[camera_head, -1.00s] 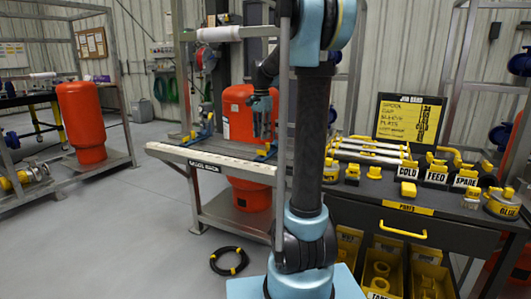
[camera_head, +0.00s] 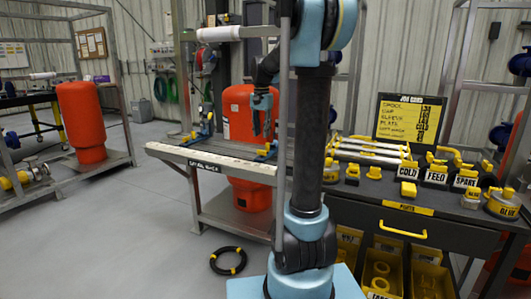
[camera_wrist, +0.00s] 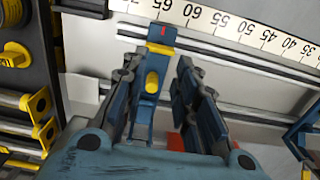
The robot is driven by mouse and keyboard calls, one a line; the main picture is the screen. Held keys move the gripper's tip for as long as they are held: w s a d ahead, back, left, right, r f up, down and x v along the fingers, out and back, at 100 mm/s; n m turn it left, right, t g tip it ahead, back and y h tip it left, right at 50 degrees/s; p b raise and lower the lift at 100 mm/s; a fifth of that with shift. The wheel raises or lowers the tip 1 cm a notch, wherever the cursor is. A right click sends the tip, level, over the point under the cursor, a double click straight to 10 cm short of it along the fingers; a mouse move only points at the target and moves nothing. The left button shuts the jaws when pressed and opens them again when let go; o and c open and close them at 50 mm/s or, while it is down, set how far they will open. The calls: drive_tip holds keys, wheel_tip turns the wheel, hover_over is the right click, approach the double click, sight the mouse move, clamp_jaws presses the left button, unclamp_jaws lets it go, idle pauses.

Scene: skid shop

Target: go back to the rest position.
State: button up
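My gripper (camera_head: 262,130) is in front of the red tank (camera_head: 239,115), above the skid's front rail. In the wrist view its two dark fingers (camera_wrist: 155,72) stand apart with nothing held between them. A blue stand with a yellow pad (camera_wrist: 152,82) shows between the fingers, lying beyond them on the skid; I see no grip on it. The skid's white ruler rail (camera_head: 213,166) also runs across the top of the wrist view (camera_wrist: 230,25).
The parts bench (camera_head: 455,210) at right carries pipes, yellow-capped fittings and labels. A job board (camera_head: 409,119) stands behind it. A black hose coil (camera_head: 228,261) lies on the floor. Another skid with a red tank (camera_head: 83,120) is at left. The floor between is clear.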

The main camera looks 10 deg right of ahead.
drive_tip(key=s+f+n, duration=0.2)
drive_tip(key=s+f, duration=0.4)
drive_tip(key=s, duration=0.5)
drive_tip(key=s+d+f+n+t, duration=0.1)
drive_tip(key=s+f+n, duration=0.2)
drive_tip(key=s+f, duration=0.4)
drive_tip(key=s+d+f+n+t, duration=0.1)
drive_tip(key=s+f, duration=0.6)
drive_tip(key=s, duration=0.9)
drive_tip(key=shift+s+n, duration=0.35)
drive_tip(key=shift+n, duration=0.35)
drive_tip(key=shift+w+f, duration=0.1)
drive_tip(key=shift+w+f, duration=0.15)
drive_tip(key=shift+w, duration=0.2)
